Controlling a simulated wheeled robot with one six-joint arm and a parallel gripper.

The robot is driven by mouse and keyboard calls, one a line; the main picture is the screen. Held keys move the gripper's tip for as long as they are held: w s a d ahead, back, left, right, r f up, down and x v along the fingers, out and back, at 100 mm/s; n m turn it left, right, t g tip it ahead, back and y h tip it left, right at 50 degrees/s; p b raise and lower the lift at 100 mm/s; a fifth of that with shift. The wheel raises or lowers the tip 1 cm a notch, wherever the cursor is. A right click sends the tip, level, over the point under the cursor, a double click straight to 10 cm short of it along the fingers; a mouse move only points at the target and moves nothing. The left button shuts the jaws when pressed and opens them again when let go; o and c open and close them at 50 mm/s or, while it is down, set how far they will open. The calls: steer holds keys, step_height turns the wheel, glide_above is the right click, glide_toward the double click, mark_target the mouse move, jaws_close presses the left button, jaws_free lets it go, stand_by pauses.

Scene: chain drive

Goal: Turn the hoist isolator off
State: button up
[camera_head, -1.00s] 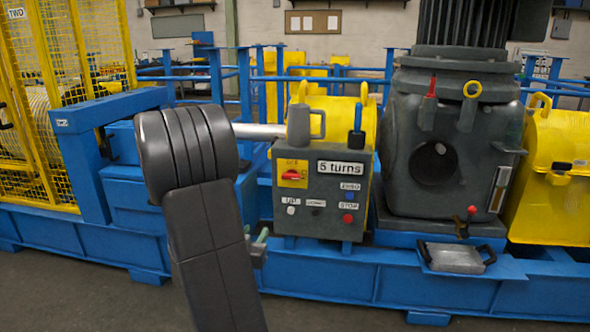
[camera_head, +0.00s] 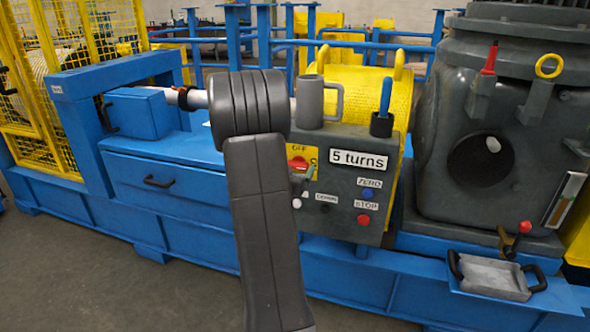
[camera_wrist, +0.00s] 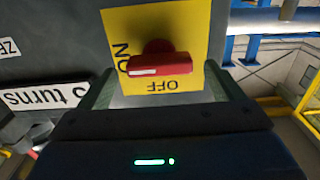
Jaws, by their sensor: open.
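The hoist isolator is a red rotary handle (camera_wrist: 160,65) on a yellow plate (camera_wrist: 190,30) on the grey control box. In the wrist view the handle lies across the plate, its white mark at the left end beside ON. OFF shows upside down at the plate's lower edge. My gripper (camera_wrist: 162,90) is open, with one finger to each side of the plate's lower part; I cannot tell if either touches.
The control box (camera_head: 340,205) has a "5 turns" display (camera_head: 358,160), a blue ZERO button (camera_head: 368,193) and a red STOP button (camera_head: 364,220).

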steer(key=shift+w+d, duration=0.2)
steer(key=shift+w, duration=0.45)
steer(key=c, duration=1)
